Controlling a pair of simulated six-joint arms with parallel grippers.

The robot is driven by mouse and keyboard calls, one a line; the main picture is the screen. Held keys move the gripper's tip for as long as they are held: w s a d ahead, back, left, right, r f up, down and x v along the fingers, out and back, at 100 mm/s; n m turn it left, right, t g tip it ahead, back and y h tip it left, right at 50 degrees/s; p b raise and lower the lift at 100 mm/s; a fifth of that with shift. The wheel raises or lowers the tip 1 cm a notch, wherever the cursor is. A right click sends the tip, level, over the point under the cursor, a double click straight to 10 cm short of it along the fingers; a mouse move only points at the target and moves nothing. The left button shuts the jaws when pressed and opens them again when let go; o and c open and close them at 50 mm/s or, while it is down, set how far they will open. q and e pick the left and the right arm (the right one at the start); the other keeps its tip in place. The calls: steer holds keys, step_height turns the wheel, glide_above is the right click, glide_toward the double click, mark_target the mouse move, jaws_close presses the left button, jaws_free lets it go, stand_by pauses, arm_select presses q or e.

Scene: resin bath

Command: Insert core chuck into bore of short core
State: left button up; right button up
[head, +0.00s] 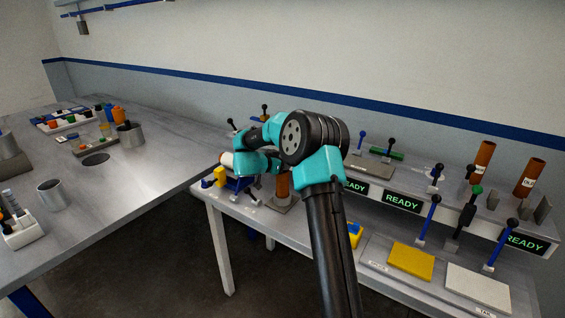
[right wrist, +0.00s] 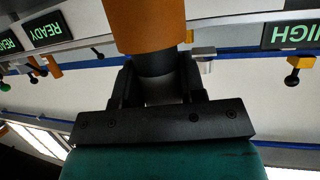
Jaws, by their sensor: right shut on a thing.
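My right gripper (right wrist: 157,80) is shut on the dark, round core chuck (right wrist: 155,64) in the right wrist view, which is upside down. The orange-brown short core (right wrist: 145,24) lies straight beyond the chuck, its near end meeting or overlapping the chuck. I cannot tell how far the chuck is in the bore, which is hidden. In the head view the short core (head: 283,186) stands upright on a grey plate (head: 281,204), under my right arm's wrist. The right gripper and chuck are hidden there behind my arm. My left gripper is not in view.
The shelf at right has lit READY signs (head: 402,202), blue and black levers (head: 429,218) and brown tubes (head: 529,177). A yellow pad (head: 411,261) lies in front. The left table (head: 150,175) holds metal cups (head: 51,194) and trays, with clear space between.

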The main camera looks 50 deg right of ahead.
steer(key=shift+f, duration=0.5)
steer(key=o, duration=1.1)
steer(key=shift+o, duration=0.2)
steer(key=shift+a, duration=0.15)
steer(key=s+v, duration=0.1)
steer(key=v, duration=1.6)
steer(key=shift+w, duration=0.4)
